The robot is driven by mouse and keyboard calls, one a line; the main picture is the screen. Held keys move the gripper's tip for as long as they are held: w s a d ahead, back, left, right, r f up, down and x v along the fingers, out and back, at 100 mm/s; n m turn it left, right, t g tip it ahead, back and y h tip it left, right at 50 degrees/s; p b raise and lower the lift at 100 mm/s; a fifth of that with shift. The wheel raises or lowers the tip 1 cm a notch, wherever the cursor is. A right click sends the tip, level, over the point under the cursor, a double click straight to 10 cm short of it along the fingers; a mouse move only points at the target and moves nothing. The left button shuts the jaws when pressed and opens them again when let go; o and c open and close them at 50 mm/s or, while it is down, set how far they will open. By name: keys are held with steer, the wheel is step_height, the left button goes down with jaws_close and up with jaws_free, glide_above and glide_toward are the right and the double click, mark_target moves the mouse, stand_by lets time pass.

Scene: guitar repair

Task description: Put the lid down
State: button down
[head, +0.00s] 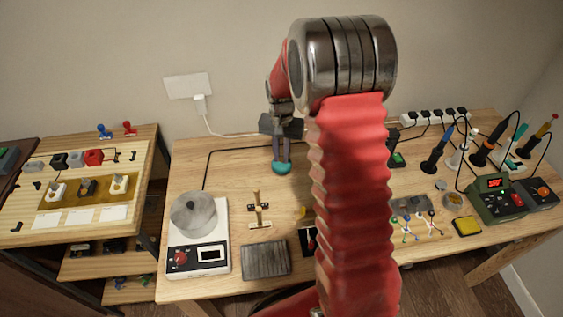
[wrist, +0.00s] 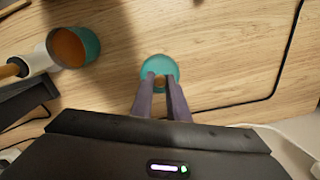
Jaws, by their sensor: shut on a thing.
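My gripper (head: 281,160) points down over the back middle of the wooden table. Its two fingers are shut on the small round teal lid (head: 282,168). In the wrist view the lid (wrist: 160,67) sits at the tips of my gripper (wrist: 160,82), with a brownish knob between the fingers. The lid is at or just above the table top; I cannot tell whether it touches.
The table (head: 225,165) is bare left of the lid. A black cable (wrist: 240,102) runs right of it in the wrist view. Soldering tools and a green station (head: 495,198) crowd the right.

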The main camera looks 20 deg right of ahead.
mark_target(282, 158)
steer(key=shift+f, duration=1.85)
steer(key=shift+f, duration=0.1)
steer(key=c, duration=1.7)
jaws_free()
step_height(282, 158, up, 11)
steer(key=shift+r, duration=0.6)
